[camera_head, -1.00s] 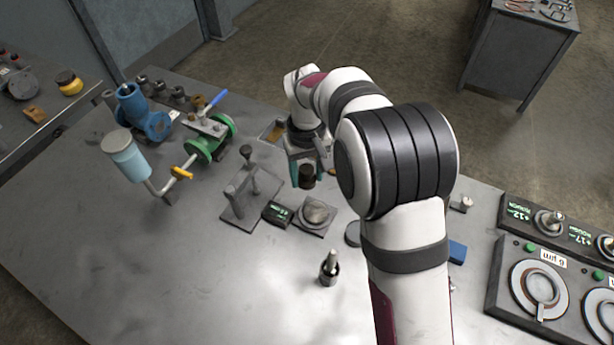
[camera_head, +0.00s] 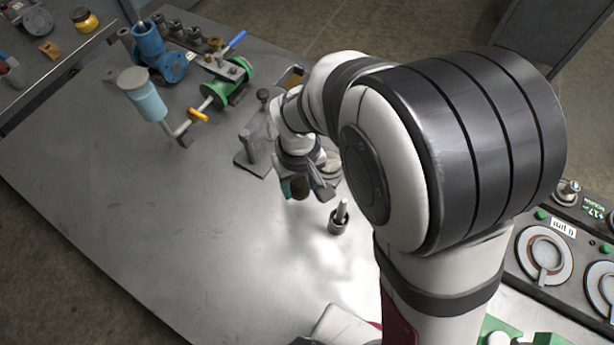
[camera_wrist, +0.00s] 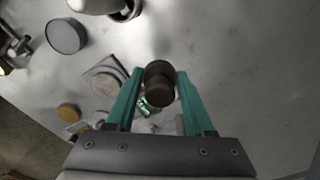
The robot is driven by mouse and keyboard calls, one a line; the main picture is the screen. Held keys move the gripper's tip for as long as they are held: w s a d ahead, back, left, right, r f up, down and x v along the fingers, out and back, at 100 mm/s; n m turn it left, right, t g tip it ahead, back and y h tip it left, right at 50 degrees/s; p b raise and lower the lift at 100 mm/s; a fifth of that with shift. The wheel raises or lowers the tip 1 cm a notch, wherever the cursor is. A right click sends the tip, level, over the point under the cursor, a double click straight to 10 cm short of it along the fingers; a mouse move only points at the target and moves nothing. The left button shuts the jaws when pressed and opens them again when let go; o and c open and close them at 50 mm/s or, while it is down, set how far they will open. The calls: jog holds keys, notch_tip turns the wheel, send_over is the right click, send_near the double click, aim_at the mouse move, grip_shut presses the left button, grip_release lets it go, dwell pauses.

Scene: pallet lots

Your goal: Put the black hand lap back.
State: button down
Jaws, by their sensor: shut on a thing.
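My gripper (camera_head: 303,188) is shut on a dark, short cylindrical thing (camera_wrist: 159,88), which I take to be the black hand lap. It sits between the teal fingers in the wrist view, with a darker round end and a brownish side. In the head view it shows as a small dark brown shape (camera_head: 300,187) held above the bench. Its far end is hidden.
A dark cup with a metal pin (camera_head: 338,221) stands close to the gripper's right. A dark disc (camera_wrist: 66,36) lies nearby. A green valve (camera_head: 226,90) and blue fitting (camera_head: 165,62) stand behind. The bench's left front is clear.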

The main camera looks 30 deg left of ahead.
aim_at(301, 207)
notch_tip(301, 207, down, 8)
jog(key=shift+f, duration=0.15)
jog(key=shift+f, duration=0.15)
jog(key=shift+c, duration=1.4)
grip_release()
